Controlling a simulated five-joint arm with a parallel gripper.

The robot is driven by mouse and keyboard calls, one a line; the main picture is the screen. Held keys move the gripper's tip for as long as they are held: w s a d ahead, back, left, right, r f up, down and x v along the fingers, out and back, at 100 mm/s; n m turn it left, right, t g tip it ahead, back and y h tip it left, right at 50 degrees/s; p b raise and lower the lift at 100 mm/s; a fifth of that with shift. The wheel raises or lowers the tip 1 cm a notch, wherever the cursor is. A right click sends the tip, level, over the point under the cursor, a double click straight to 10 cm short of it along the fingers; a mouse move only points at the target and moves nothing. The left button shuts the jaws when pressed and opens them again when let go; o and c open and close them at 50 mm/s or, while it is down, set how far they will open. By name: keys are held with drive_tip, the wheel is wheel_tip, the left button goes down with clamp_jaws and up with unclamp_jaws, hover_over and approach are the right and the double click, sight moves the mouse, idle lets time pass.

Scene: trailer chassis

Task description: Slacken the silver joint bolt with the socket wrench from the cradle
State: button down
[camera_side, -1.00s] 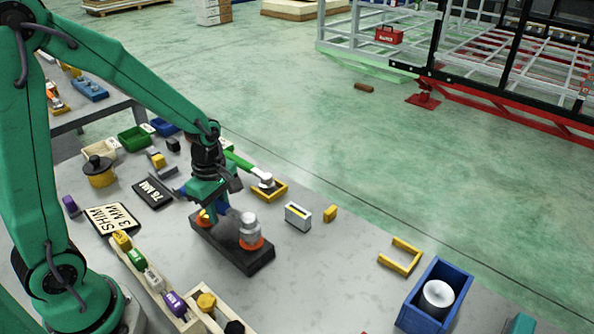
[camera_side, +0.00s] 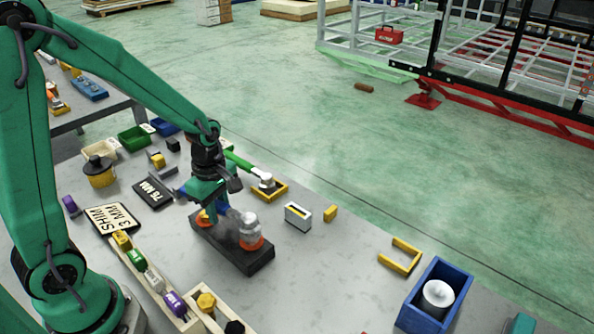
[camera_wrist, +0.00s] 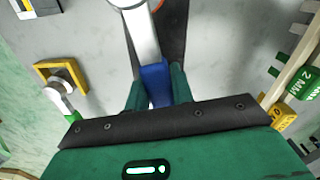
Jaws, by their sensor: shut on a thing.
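My gripper (camera_wrist: 155,95) is shut on the blue handle (camera_wrist: 154,82) of the socket wrench. In the wrist view, its silver shank (camera_wrist: 139,28) runs from the fingers to the top edge, where part of an orange ring shows. In the side view, my gripper (camera_side: 213,205) is low over a dark block (camera_side: 252,262). The wrench's grey end meets a silver cylindrical part (camera_side: 249,230) above the right orange ring (camera_side: 252,244). I cannot tell socket from silver bolt there. A yellow-topped bolt (camera_side: 203,216) stands at the block's left end, partly hidden by my gripper.
A green-handled tool (camera_side: 240,162) rests in a yellow cradle (camera_side: 278,193). An empty yellow bracket (camera_side: 400,258) and a blue bin (camera_side: 436,292) with a white roll stand to the right. A wooden rack (camera_side: 152,282) with coloured tags lies in front. Signs lie left.

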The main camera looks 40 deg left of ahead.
drive_tip(key=shift+f, duration=0.75)
idle(1.1)
drive_tip(key=c, duration=1.7)
unclamp_jaws()
drive_tip(key=shift+c, duration=0.2)
clamp_jaws()
